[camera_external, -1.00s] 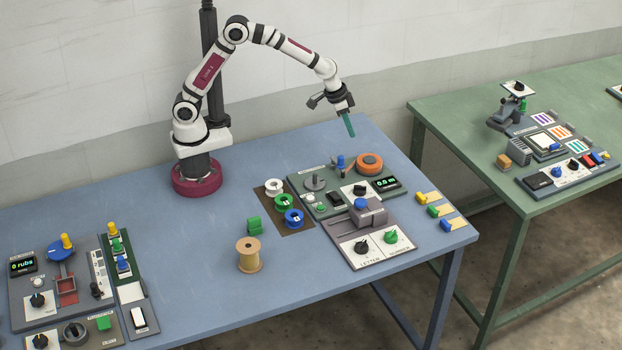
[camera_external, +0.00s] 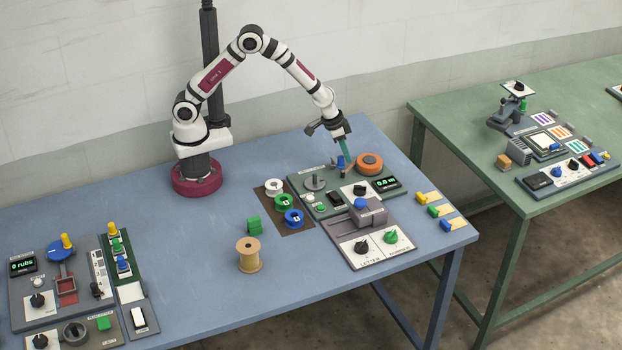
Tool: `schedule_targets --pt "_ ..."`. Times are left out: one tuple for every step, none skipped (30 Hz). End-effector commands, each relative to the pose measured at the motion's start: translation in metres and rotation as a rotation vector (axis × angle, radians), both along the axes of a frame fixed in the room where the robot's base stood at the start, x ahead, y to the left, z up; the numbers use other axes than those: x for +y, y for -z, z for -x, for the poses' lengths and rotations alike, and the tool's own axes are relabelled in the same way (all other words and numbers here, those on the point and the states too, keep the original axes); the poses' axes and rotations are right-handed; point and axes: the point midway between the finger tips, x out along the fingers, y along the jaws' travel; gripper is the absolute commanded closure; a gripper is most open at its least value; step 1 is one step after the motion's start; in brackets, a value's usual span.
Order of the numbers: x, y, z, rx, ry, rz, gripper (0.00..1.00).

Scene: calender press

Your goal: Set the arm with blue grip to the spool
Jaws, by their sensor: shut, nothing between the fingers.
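The arm with the blue grip (camera_external: 340,161) stands on the green-grey panel at the right of the blue table, left of an orange round spool-like part (camera_external: 369,163). A grey round part (camera_external: 315,183) sits to its left on the same panel. My gripper (camera_external: 346,168) points down with its teal fingers shut and empty, right beside the blue grip. The fingers partly cover the grip, and I cannot tell whether they touch it. A tan spool (camera_external: 248,255) stands upright on the table, well to the left.
White, green and blue reels (camera_external: 293,217) lie on a brown mat to the left.

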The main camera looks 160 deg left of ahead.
Motion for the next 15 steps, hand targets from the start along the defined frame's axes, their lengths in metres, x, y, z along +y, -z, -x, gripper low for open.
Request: schedule_targets --pt "-0.0004 -0.0001 0.0000 0.000 0.000 0.000 1.00" --pt "-0.0004 -0.0001 0.0000 0.000 0.000 0.000 1.00" --pt "-0.0003 -0.0001 0.0000 0.000 0.000 0.000 1.00" --pt "-0.0003 -0.0001 0.0000 0.000 0.000 0.000 1.00" --pt "-0.0002 -0.0002 0.0000 0.000 0.000 0.000 1.00" --pt "-0.0002 -0.0002 0.0000 0.000 0.000 0.000 1.00" --pt "-0.0002 -0.0002 0.0000 0.000 0.000 0.000 1.00" --pt "-0.0002 -0.0003 0.0000 0.000 0.001 0.000 1.00" --pt "-0.0003 -0.0002 -0.0001 0.000 0.002 0.000 1.00" --pt "-0.0004 -0.0002 -0.0001 -0.001 0.004 0.000 1.00" --pt "-0.0007 -0.0002 -0.0002 0.000 0.008 0.000 1.00" --pt "-0.0011 -0.0003 -0.0003 -0.001 0.016 0.000 1.00" --pt "-0.0015 -0.0003 -0.0003 -0.001 0.022 0.000 1.00" --pt "-0.0019 -0.0004 -0.0004 0.000 0.032 0.000 1.00" --pt "-0.0025 -0.0004 -0.0006 0.000 0.042 0.000 1.00"
